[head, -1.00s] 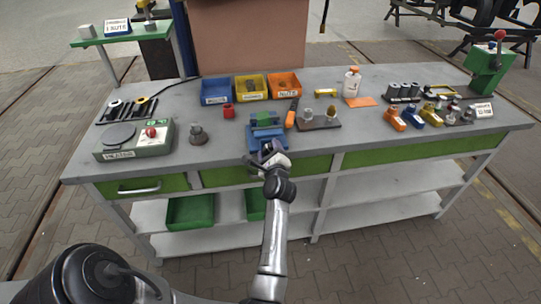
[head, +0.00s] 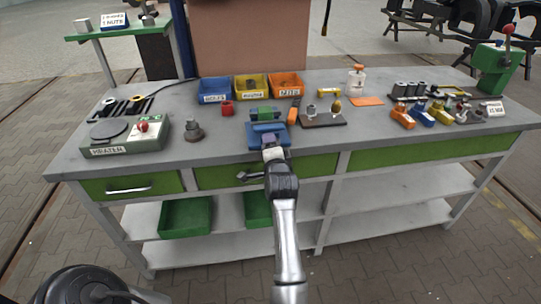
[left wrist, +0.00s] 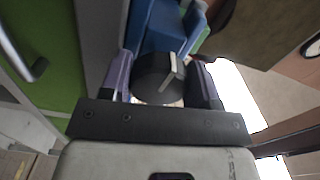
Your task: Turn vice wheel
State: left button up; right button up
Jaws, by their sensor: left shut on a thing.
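The blue vice (head: 267,134) stands near the front edge of the bench, with a green part (head: 264,113) at its top. It also shows in the left wrist view as a blue body (left wrist: 160,28). My left gripper (head: 273,152) is at the vice's front side. In the left wrist view, my left gripper's purple fingers (left wrist: 158,68) lie on either side of the dark round vice wheel (left wrist: 152,88), which has a pale bar across it. The gripper is shut on the wheel. The wheel is mostly hidden in the head view. My right gripper is not in view.
Blue (head: 215,91), yellow (head: 250,87) and orange (head: 286,85) bins stand behind the vice. A heater (head: 125,137) is at the left. A small stand (head: 323,116) is to the right of the vice. A drawer (head: 220,177) is below the bench top.

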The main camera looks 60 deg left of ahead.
pick_arm(q)
jog(key=n+b, duration=0.4)
jog(key=b, duration=0.2)
jog(key=n+b, duration=0.5)
jog(key=b, duration=0.2)
jog(key=f+n+b, duration=0.1)
jog(key=n+b, duration=0.3)
jog(key=b, duration=0.3)
jog(key=shift+w+d+n, duration=0.1)
jog(key=shift+w+n, duration=0.1)
jog(key=shift+n, duration=0.2)
jog(key=n+b, duration=0.1)
jog(key=n, duration=0.1)
jog(key=shift+r+n+b, duration=0.2)
jog(key=shift+n+b, duration=0.1)
jog(key=shift+b, duration=0.05)
jog(key=n, duration=0.4)
jog(key=shift+w+r+n, duration=0.1)
jog(key=shift+w+n, duration=0.05)
jog(key=shift+n, duration=0.25)
jog(key=o, duration=0.9)
jog(key=shift+d, duration=0.1)
